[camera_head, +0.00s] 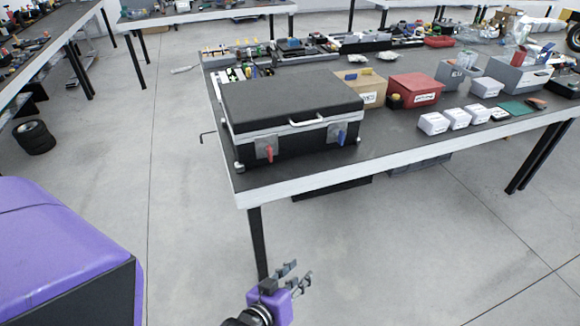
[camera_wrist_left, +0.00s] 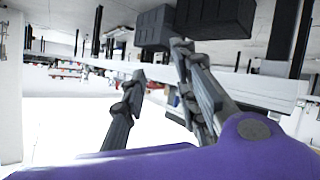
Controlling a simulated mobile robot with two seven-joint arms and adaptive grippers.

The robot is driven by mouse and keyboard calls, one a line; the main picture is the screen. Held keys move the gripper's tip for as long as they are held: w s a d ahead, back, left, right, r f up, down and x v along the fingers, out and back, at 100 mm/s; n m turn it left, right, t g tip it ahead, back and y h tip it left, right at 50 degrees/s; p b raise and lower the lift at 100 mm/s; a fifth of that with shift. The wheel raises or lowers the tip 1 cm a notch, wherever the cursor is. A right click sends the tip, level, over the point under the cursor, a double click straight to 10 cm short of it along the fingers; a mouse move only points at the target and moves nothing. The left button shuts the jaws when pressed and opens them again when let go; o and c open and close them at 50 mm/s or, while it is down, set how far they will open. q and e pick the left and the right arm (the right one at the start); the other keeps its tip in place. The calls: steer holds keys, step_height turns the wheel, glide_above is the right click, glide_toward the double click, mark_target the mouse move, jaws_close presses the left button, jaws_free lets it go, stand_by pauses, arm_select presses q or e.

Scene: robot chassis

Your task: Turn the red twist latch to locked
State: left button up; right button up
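A black case (camera_head: 290,98) with a closed lid stands near the front left corner of the workbench. The red twist latch (camera_head: 269,154) is on the left of its front face, its handle pointing roughly down. A blue latch (camera_head: 341,137) is on the right of the same face. My left gripper (camera_head: 300,270) is below and in front of the bench edge, well apart from the case. In the left wrist view its two grey fingers (camera_wrist_left: 160,65) are spread with nothing between them. The latches cannot be made out there. My right gripper is not in view.
The workbench (camera_head: 400,147) carries a cardboard box (camera_head: 362,90), a red bin (camera_head: 415,90) and several small white boxes (camera_head: 433,124) right of the case. A carry handle (camera_head: 307,119) sticks out between the latches. The floor before the bench is clear.

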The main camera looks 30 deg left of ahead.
mark_target(271, 156)
arm_select(q)
steer(key=w+a+r+n+t+y+b, duration=0.3)
steer(key=w+r+n, duration=0.45)
steer(key=w, duration=0.25)
steer(key=w+a+r+n+t+y+b, duration=0.2)
steer(key=w+a+r+n+t+b, duration=0.15)
steer(key=w+r+n, duration=0.55)
steer(key=w+a+f+n+g+y, duration=0.1)
steer(key=a+n+g+y, duration=0.1)
steer(key=n, duration=0.6)
steer(key=w+a+f+n+g+y+b, duration=0.1)
steer(key=a+f+n+g+y, duration=0.1)
steer(key=a+n, duration=0.5)
steer(key=w+a+f+n+g+y, duration=0.1)
steer(key=a+n+g+y, duration=0.3)
steer(key=n, duration=0.7)
steer(key=shift+w+a+f+y+b, duration=0.2)
steer(key=shift+f+y, duration=0.1)
steer(key=shift+y, duration=0.2)
steer(key=shift+w+a+f+y+b, duration=0.15)
steer(key=shift+a+f+y+b, duration=0.1)
steer(key=shift+y, duration=0.25)
steer(key=x, duration=0.7)
steer(key=shift+d, duration=0.1)
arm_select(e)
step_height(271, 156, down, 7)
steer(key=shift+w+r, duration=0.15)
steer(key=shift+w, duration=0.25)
